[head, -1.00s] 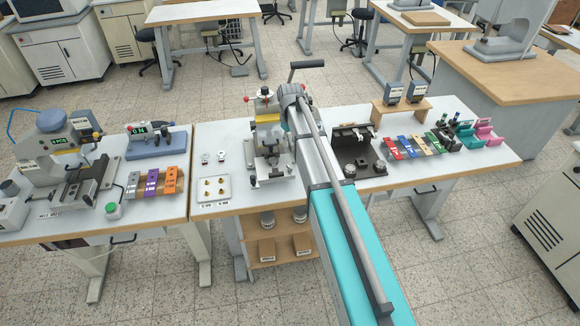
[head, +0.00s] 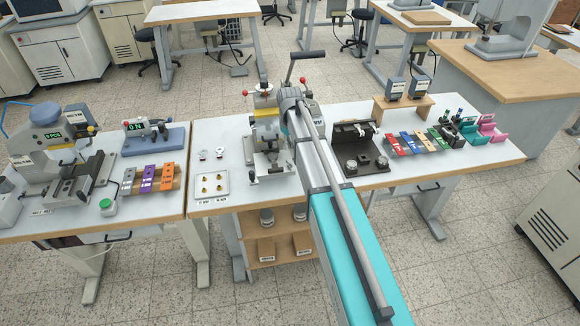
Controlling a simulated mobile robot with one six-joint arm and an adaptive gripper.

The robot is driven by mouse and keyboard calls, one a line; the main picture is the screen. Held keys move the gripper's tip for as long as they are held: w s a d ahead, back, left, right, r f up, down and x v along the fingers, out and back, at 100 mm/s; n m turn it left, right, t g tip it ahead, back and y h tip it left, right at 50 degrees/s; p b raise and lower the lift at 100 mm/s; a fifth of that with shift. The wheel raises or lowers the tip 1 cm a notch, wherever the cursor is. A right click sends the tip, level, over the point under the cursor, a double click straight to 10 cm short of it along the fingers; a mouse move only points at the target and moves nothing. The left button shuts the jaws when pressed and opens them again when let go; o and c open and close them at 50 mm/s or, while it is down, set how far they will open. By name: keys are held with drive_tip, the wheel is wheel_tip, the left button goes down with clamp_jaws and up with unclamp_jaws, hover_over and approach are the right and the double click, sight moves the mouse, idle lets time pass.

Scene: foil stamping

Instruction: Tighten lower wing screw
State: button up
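The foil stamping press (head: 266,112) stands on the middle table, with a yellow band, red-knobbed parts and a low grey fixture (head: 270,165) at its front. My arm comes up from the bottom of the view and covers the press's right side. The lower wing screw cannot be made out; it is hidden or too small here. My gripper cannot be made out either, as the end of my arm hides it at the press. Whether it touches a screw does not show. A dark-gripped lever (head: 307,55) rises behind the arm's end.
A white tray (head: 223,190) with small brass pieces lies left of the press. A dark fixture (head: 355,148) stands right of my arm, with coloured blocks (head: 420,143) beyond it. Another machine (head: 45,145) and blocks (head: 150,181) fill the left table. A shelf (head: 250,242) sits below.

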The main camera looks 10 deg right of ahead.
sight(290, 163)
drive_tip(key=shift+f+b, duration=4.45)
drive_tip(key=shift+f, duration=0.25)
clamp_jaws()
